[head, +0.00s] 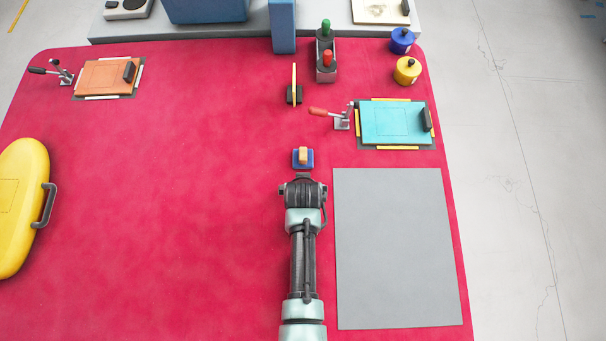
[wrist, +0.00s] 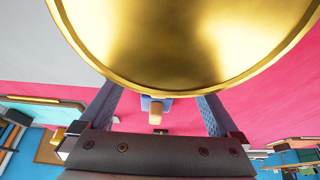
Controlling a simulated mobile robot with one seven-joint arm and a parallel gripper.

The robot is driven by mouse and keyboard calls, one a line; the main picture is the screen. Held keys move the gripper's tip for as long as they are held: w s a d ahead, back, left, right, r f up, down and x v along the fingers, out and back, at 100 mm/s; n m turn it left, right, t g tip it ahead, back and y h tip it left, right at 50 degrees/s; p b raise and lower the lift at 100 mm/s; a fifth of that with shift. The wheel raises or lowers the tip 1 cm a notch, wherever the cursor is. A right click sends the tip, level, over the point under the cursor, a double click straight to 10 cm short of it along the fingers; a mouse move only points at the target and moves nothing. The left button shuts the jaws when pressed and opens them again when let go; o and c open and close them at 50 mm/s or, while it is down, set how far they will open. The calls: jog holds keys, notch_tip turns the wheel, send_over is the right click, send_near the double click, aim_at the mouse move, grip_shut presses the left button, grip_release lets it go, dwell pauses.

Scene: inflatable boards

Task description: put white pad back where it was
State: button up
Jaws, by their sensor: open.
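I see no plainly white pad. The palest flat piece is a cream board (head: 380,11) with a dark edge piece, on the grey ledge at the back right, partly cut off by the frame's top. My gripper (head: 303,181) is open above the red table, low in the middle of the head view. A small blue block with a tan top (head: 303,158) is just beyond it. In the wrist view this block (wrist: 155,104) shows between the open fingers, apart from them. A shiny gold disc (wrist: 185,45) hides the fingertips there; I cannot tell what it is.
A teal board (head: 392,122) with a red-handled clamp lies right, an orange board (head: 105,76) far left. A grey sheet (head: 398,250) lies right of my arm, a yellow board (head: 20,215) at the left edge. The red table's (head: 170,210) middle left is clear.

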jog(key=v, duration=1.2)
jog(key=w+r+t, duration=0.4)
jog(key=w+r, duration=0.2)
jog(key=r, duration=0.6)
jog(key=w+r+t, duration=0.3)
jog(key=w+r, duration=0.2)
jog(key=r, duration=0.7)
jog(key=w+r+t, duration=0.4)
jog(key=w+r, duration=0.2)
jog(key=r, duration=0.6)
notch_tip(320, 180, up, 17)
jog(key=s+t, duration=0.2)
jog(key=t, duration=0.3)
jog(key=s+r+t, duration=0.3)
jog(key=s+r, duration=0.3)
jog(key=r, duration=0.3)
jog(key=s+r+t, duration=0.3)
jog(key=s+r, duration=0.3)
jog(key=r, duration=0.3)
jog(key=shift+t, duration=0.4)
